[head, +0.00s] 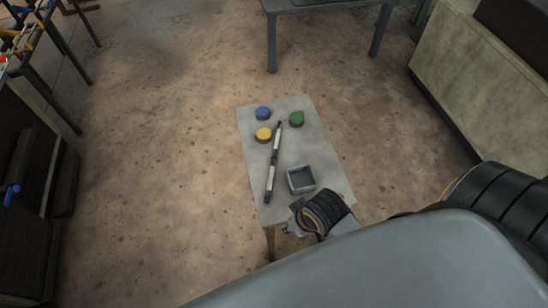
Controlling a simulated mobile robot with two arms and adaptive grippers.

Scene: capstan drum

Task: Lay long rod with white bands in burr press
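A long dark rod with white bands (270,172) lies lengthwise on a small grey table (311,141). Its far end is close to the yellow round piece. I cannot pick out a burr press for certain. The black and grey end of my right arm (318,213) is over the near edge of the table, to the right of the rod's near end and apart from it. Its fingers cannot be made out, so I cannot tell whether it is open or shut. My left gripper is not in view.
Blue (263,112), green (296,118) and yellow (263,134) round pieces stand on the table's far part. A square grey open tray (301,179) sits right of the rod. Bare floor surrounds the table. A bench (470,85) stands right, a dark rack (30,165) left.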

